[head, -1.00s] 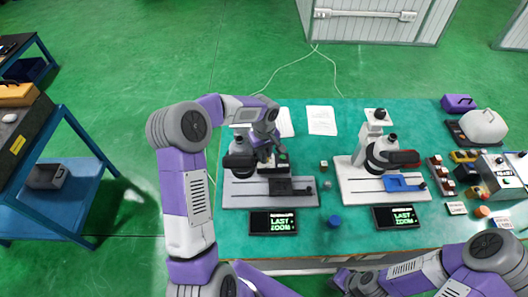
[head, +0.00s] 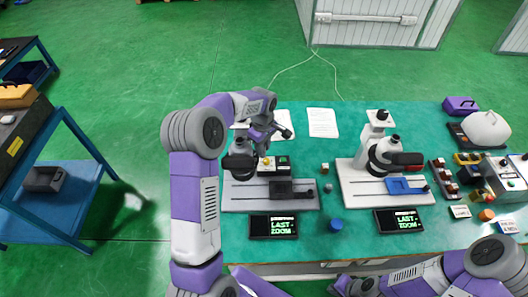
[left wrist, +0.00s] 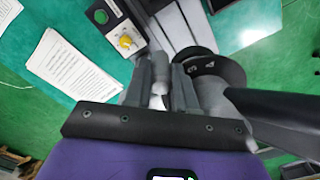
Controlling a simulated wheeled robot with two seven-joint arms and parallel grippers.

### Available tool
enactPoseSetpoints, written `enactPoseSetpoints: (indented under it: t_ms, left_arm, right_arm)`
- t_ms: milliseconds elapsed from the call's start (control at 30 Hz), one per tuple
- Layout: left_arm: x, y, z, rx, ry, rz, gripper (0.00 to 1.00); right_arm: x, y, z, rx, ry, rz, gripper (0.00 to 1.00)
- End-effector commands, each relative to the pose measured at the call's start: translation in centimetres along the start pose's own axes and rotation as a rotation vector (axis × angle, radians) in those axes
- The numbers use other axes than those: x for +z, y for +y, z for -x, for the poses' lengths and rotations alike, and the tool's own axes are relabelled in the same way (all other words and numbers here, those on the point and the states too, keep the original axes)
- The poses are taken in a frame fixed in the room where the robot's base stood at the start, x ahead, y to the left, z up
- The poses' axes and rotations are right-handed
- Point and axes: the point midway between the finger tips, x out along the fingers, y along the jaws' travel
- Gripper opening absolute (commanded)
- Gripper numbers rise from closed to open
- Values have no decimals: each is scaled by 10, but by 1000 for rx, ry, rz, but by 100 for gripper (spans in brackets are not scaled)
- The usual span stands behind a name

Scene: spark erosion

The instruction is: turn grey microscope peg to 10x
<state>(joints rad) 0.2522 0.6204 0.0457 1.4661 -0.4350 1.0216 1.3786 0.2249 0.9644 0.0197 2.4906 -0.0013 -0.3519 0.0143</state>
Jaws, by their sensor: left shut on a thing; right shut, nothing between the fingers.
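The grey microscope stands at left on its pale base (head: 240,200) with a dark grey slide (head: 292,187); my left arm partly covers it. My left gripper (head: 259,140) is at its upper part in the head view. In the left wrist view its fingers (left wrist: 160,92) are shut on a small light-grey peg (left wrist: 158,100), beside the dark round microscope part (left wrist: 215,72). The peg's setting cannot be read. A display (head: 272,227) in front shows "LAST ZOOM" in green.
A control box (head: 274,171) with a yellow knob (left wrist: 125,41) and a green button (left wrist: 101,17) sits by the microscope. A second microscope with a blue slide (head: 405,186) stands right. Paper sheets (head: 322,122) lie behind. A blue cap (head: 336,225) is near the front.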

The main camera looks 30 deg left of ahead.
Motion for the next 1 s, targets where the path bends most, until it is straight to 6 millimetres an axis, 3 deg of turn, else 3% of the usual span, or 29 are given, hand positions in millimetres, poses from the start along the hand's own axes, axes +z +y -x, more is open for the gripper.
enactPoseSetpoints:
  t_ms: [500, 1000]
  left_arm:
    - [-27, 8, 1, 2, 3, 337, 0]
    - [-32, 9, 1, 2, 2, 402, 0]
  right_arm:
    - [0, 0, 0, 0, 0, 0, 0]
    - [0, 0, 1, 0, 0, 0, 0]
